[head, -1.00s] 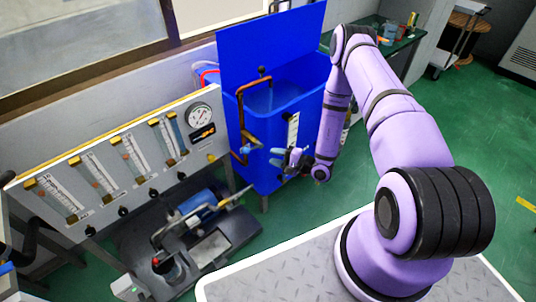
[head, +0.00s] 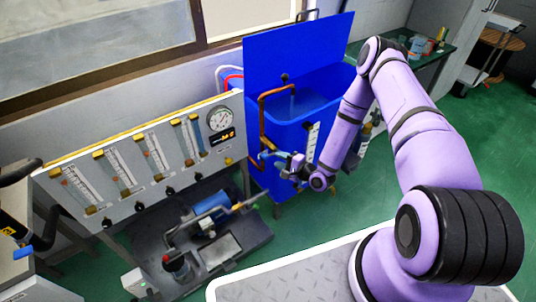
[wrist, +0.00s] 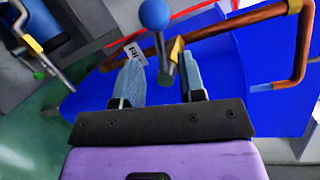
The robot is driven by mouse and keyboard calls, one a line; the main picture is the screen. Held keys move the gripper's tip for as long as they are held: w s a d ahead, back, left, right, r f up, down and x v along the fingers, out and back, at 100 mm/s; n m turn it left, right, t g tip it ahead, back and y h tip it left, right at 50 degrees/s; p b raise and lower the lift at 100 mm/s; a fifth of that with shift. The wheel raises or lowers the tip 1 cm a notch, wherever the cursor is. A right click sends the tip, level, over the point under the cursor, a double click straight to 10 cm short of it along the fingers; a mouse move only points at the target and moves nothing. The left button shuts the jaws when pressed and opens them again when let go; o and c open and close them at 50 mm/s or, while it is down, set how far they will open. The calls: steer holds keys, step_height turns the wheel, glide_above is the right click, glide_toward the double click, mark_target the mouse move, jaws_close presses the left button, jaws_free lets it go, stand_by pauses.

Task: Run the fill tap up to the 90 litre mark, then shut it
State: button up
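The blue tank (head: 265,115) stands at the centre of the head view, with a copper fill pipe (head: 262,108) bent over its rim. A faint pale streak shows below the spout. A white level scale (head: 311,142) is on the tank front; its marks are too small to read. In the wrist view, the fill tap's lever has a blue ball knob (wrist: 154,14), and a tag reading "FILL" (wrist: 135,53) hangs beside it. My gripper (wrist: 162,68) is open, its fingers on either side of the lever with visible gaps. It also shows at the tap in the head view (head: 272,158).
A panel with several flow tubes (head: 150,160) and a round gauge (head: 219,118) stands left of the tank. A pump unit (head: 212,215) sits on the floor below it. A green bench (head: 430,50) is behind at right. Green floor is open at the right.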

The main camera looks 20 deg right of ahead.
mark_target(270, 155)
steer(key=x, duration=0.6)
steer(key=shift+w+a, duration=0.25)
steer(key=shift+w, duration=0.1)
steer(key=shift+c, duration=0.2)
jaws_close()
